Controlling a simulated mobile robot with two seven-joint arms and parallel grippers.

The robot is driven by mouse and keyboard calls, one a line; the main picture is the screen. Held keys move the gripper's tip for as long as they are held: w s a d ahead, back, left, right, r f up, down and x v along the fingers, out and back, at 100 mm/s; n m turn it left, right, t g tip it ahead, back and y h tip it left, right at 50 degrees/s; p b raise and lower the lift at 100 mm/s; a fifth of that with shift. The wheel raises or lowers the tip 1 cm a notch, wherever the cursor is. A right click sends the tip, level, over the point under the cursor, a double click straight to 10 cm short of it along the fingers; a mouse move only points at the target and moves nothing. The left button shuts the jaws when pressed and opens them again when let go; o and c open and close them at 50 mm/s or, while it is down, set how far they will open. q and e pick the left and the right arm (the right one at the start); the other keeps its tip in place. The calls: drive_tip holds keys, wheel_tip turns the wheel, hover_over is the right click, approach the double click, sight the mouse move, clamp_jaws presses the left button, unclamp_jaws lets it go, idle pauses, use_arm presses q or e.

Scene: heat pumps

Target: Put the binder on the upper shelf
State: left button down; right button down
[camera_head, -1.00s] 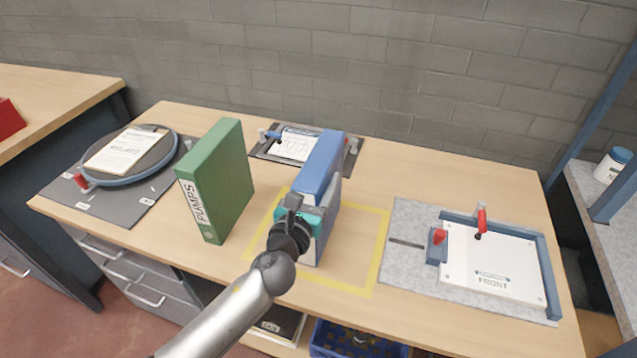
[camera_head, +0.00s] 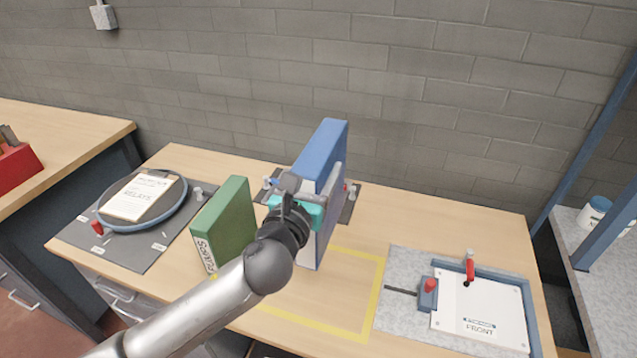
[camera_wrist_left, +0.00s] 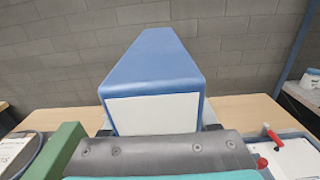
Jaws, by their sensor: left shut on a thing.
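The blue binder (camera_head: 322,165) is upright in my left gripper (camera_head: 296,205), held above the table in the head view. The left gripper is shut on it from the near side. The blue binder (camera_wrist_left: 155,75) also fills the middle of the left wrist view, with a white label on its near face. My right gripper is not in view. No upper shelf can be made out for certain; a grey shelf surface (camera_head: 590,262) shows at the right edge.
A yellow taped rectangle (camera_head: 372,300) marks the table below the blue binder. A round turntable with a clipboard (camera_head: 140,200) is at the left. A fixture with a white FRONT plate (camera_head: 480,310) is at the right. A blue post (camera_head: 590,140) rises by the right shelf.

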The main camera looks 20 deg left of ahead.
use_arm(q)
drive_tip(key=shift+r, duration=0.9)
drive_tip(key=s+f+b, duration=1)
drive_tip(key=s+f, duration=0.2)
drive_tip(key=s, duration=0.4)
drive_tip(key=shift+s+a+f+y, duration=0.3)
drive_tip(key=shift+a+f, duration=0.05)
drive_tip(key=shift+f, duration=0.05)
